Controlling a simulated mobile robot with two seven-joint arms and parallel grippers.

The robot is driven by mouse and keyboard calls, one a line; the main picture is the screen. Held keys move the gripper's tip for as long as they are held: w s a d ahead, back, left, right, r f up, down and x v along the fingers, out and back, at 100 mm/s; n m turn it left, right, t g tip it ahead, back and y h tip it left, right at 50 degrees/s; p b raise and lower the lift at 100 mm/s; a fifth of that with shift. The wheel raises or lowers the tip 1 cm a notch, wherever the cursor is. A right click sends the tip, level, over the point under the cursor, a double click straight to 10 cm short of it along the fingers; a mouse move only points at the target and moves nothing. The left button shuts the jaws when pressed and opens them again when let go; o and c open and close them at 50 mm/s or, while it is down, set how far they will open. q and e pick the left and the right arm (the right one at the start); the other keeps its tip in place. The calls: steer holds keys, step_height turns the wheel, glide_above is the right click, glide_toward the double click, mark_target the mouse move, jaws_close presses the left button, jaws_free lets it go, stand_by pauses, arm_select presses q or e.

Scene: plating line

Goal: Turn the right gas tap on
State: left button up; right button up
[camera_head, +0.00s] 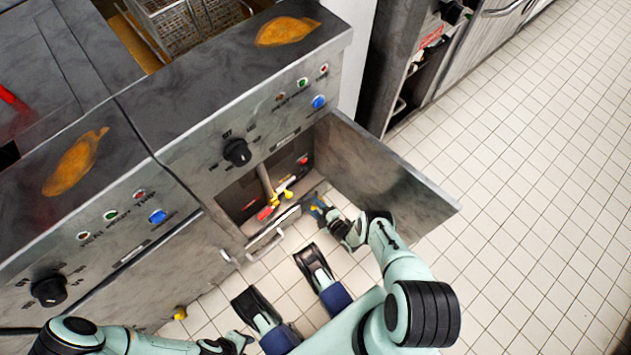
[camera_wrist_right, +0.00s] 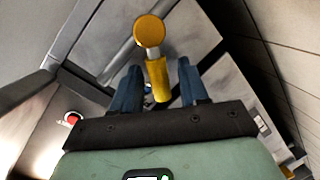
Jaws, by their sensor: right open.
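The right gas tap, yellow, shows in the right wrist view as a round cap with a lever (camera_wrist_right: 158,82) pointing down the picture. My right gripper (camera_wrist_right: 162,90) is open, with one blue finger on each side of the lever and a visible gap at both sides. In the head view my right gripper (camera_head: 319,208) is low beside the open cabinet, its fingers mostly hiding a small bit of yellow. Another yellow tap (camera_head: 180,313) is at the lower left, by the left unit. My left gripper (camera_head: 236,343) is at the bottom edge, too small and covered to read.
The open cabinet door (camera_head: 385,180) stands just right of my right gripper and arm. Inside the cabinet are a pipe and red and yellow valve parts (camera_head: 266,213). Tiled floor (camera_head: 530,190) is clear to the right.

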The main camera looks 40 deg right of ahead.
jaws_close()
steer(key=shift+d+r, duration=0.1)
steer(key=m, duration=0.1)
steer(key=d+r+m+y, duration=0.1)
steer(key=m, duration=0.1)
steer(key=shift+d+r+m+y, duration=0.2)
steer(key=shift+d+m+y, duration=0.4)
steer(key=shift+m, duration=0.7)
jaws_free()
